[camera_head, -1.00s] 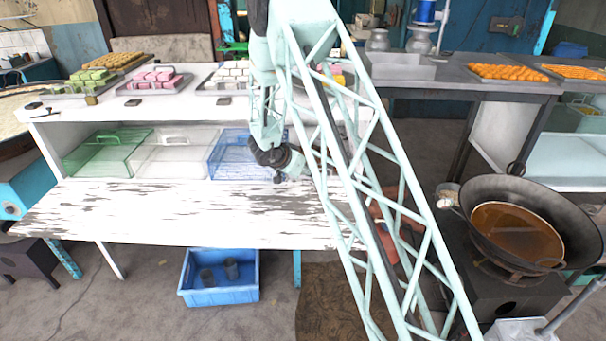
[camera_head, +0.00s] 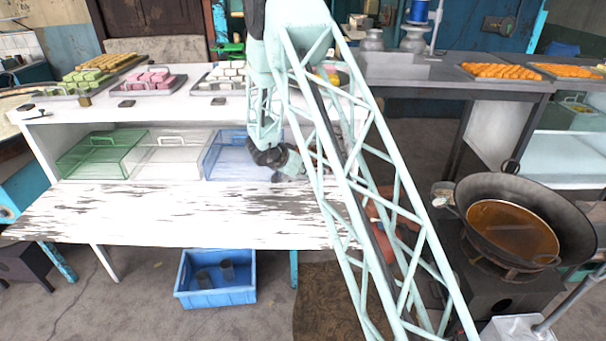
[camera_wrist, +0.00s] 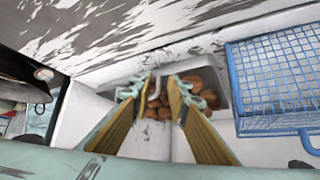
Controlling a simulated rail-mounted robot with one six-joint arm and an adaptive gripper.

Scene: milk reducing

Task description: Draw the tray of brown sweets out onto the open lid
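In the wrist view, the tray (camera_wrist: 223,86) holds brown sweets (camera_wrist: 207,95) and lies beyond and between my fingers, which hide part of it. My gripper (camera_wrist: 157,86) is open. A pale upright piece, which looks like the tray's handle, shows between its two yellow-lined fingers; I cannot tell whether they touch it. The open lid (camera_head: 160,214) is a worn white board in front of the shelf, and it shows at the top of the wrist view (camera_wrist: 110,32).
A blue wire cover (camera_wrist: 275,72) lies close beside the tray; it also shows in the head view (camera_head: 228,155). Clear (camera_head: 170,158) and green (camera_head: 100,155) covers stand further left. The lid is bare. A blue crate (camera_head: 215,279) sits below, and a pan (camera_head: 515,225) stands right.

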